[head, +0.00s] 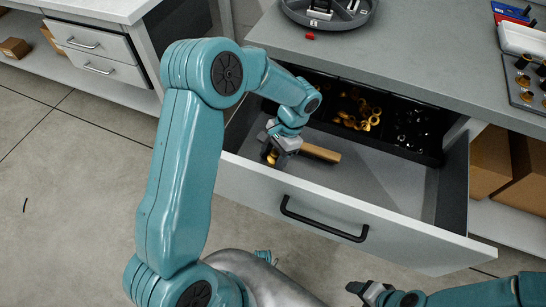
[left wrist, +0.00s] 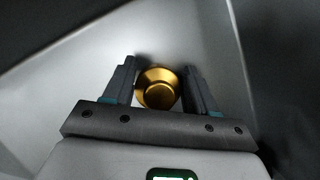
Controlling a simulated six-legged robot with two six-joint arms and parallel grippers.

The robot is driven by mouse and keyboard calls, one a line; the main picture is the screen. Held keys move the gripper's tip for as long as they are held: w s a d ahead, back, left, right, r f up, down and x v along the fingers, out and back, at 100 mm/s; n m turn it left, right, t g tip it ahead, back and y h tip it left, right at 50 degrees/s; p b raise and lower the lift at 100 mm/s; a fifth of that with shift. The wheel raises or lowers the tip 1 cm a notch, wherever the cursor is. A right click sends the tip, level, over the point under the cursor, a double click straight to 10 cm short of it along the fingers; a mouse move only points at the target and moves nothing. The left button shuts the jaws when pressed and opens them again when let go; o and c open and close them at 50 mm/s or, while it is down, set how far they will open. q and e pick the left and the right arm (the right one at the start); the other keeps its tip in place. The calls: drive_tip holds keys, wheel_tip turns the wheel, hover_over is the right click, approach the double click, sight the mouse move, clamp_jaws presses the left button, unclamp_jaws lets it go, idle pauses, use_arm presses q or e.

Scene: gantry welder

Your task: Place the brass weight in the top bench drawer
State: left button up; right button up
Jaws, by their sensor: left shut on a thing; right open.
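The brass weight (left wrist: 159,88) is a round, shiny gold piece between the two fingers of my left gripper (left wrist: 160,82), which is shut on it. In the head view, my left gripper (head: 270,154) is inside the open top bench drawer (head: 390,190), toward its left end. A little of the brass weight (head: 272,157) shows below the fingers there. I cannot tell whether it touches the drawer floor. My right gripper (head: 362,290) is open and empty, low in the picture in front of the drawer.
A tool with a wooden handle (head: 321,153) lies in the drawer beside my left gripper. Black bins with brass fittings (head: 362,115) fill the drawer's back. The drawer floor to the right is clear. A grey round tray (head: 325,12) sits on the bench (head: 400,55).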

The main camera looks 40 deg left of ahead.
use_arm(q)
drive_tip(key=shift+r, duration=0.15)
drive_tip(key=o, duration=1.5)
drive_tip(key=shift+f, duration=0.2)
drive_tip(key=shift+r, duration=0.3)
drive_tip(key=p+v, duration=0.2)
drive_tip(key=v, duration=0.9)
drive_tip(key=shift+w+r, duration=0.1)
drive_tip(key=shift+r, duration=0.3)
